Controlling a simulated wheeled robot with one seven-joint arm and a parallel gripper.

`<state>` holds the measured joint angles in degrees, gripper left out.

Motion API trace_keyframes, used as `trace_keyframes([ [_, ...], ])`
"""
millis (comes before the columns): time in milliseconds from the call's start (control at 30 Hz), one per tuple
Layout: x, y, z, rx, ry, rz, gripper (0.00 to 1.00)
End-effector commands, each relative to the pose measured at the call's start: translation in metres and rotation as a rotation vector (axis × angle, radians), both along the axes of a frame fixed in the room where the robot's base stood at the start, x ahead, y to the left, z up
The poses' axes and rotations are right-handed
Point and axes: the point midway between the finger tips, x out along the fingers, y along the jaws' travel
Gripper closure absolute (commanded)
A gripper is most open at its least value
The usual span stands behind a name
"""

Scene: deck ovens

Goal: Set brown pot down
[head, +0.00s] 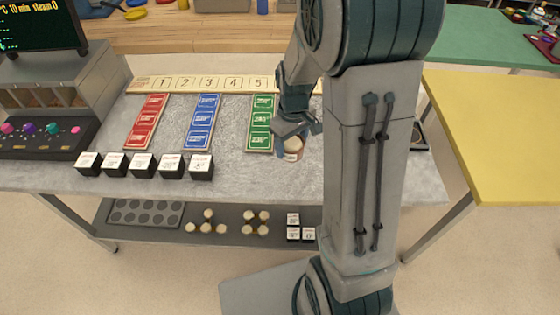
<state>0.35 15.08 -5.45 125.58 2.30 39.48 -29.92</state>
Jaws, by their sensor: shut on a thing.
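The brown pot (292,153), small with a pale top, is below my gripper (294,133) in the head view. My gripper points down and is shut on the pot. The pot is over the grey stone worktop (230,174), just right of the green card strip (261,124). I cannot tell whether its base touches the worktop. My gripper covers part of the pot's upper side.
Red (145,122) and blue (202,122) strips lie to the left, below a numbered wooden board (173,83). Several black labelled blocks (143,164) line the front edge. A control box (45,135) stands far left. My arm hides the worktop's right part.

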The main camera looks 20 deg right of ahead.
Motion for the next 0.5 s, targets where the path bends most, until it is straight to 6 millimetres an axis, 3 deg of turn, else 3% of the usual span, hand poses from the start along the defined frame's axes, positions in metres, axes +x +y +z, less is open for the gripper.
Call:
trace_keyframes([
  [200,-0.01,0.03,-0.018,0.0,0.001,0.001,0.65],
  [333,-0.011,0.034,-0.025,0.0,0.001,-0.001,0.65],
  [500,-0.011,0.034,-0.048,0.0,0.003,-0.001,0.65],
])
